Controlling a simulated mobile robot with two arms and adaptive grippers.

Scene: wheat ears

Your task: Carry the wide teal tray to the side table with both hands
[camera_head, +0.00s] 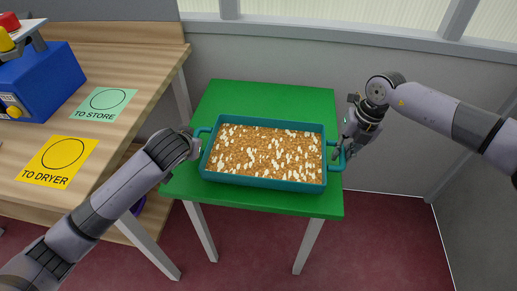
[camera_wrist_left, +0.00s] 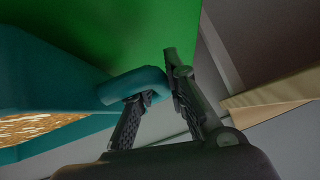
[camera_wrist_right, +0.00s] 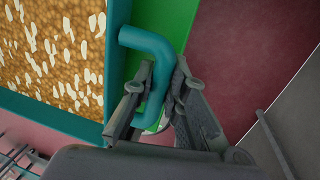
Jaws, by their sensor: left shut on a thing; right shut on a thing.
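The wide teal tray (camera_head: 264,183) is over the green side table (camera_head: 275,96) in the head view, filled with brown grain and pale flecks. It looks level; I cannot tell whether it rests on the top or hangs just above it. My left gripper (camera_wrist_left: 158,84) is shut on the tray's left handle (camera_wrist_left: 133,86); in the head view my wrist hides its fingers. My right gripper (camera_wrist_right: 158,88) is shut on the right handle (camera_wrist_right: 152,44), with a finger on each side of the bar. It also shows in the head view (camera_head: 345,146).
A wooden bench (camera_head: 130,62) stands at the left with a blue device (camera_head: 42,82), a green "TO STORE" card (camera_head: 106,104) and a yellow "TO DRYER" card (camera_head: 58,162). Grey walls lie behind and right. Green tabletop is bare behind the tray.

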